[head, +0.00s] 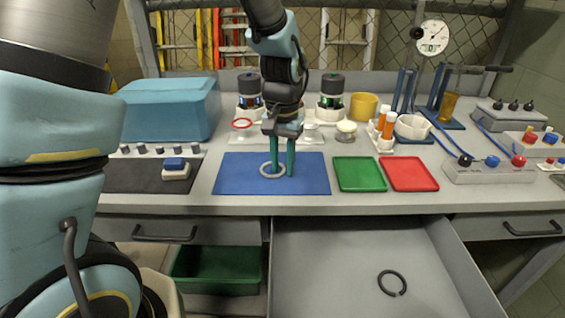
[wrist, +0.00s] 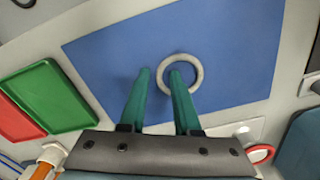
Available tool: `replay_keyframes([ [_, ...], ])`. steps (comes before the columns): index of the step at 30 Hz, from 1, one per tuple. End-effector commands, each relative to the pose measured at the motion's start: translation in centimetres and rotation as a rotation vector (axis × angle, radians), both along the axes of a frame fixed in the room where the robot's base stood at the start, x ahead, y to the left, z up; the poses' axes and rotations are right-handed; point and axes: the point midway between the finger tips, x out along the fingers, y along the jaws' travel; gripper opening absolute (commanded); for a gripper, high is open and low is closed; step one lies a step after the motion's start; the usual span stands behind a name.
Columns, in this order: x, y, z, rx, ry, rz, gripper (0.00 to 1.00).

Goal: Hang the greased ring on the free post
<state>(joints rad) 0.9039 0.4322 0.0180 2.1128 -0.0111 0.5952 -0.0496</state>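A pale grey ring (head: 262,171) lies flat on the blue mat (head: 315,175); it also shows in the wrist view (wrist: 199,80). My gripper (head: 283,173) is open and points down at the mat. In the wrist view its fingertips (wrist: 161,72) stand either side of the ring's near-left rim, one appearing inside the ring and one outside. I cannot tell whether they touch the ring. No grease can be made out. Blue upright posts (head: 437,88) on blue bases stand at the back right; an amber cup (head: 449,107) is at one. Which post is free is unclear.
A green tray (head: 360,174) and a red tray (head: 409,174) lie right of the mat. A dark split ring (head: 392,283) lies in the open drawer (head: 330,280). A red-rimmed ring (head: 242,124) is behind the mat. Bottles, a white bowl (head: 412,126) and switch boxes crowd the right.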

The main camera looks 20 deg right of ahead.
Motion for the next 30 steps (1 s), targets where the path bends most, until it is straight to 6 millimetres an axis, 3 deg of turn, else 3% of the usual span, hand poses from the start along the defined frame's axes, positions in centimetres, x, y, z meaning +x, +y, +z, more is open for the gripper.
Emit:
replay_keyframes([
  [11,0.0,0.0,0.7,-0.001,-0.001,0.000,0.35],
  [14,0.1,-0.1,2.0,-0.003,-0.003,0.000,0.35],
  [24,0.0,-0.1,9.0,-0.004,-0.003,0.000,0.35],
  [30,0.0,-0.1,11.6,-0.001,-0.001,0.000,0.35],
])
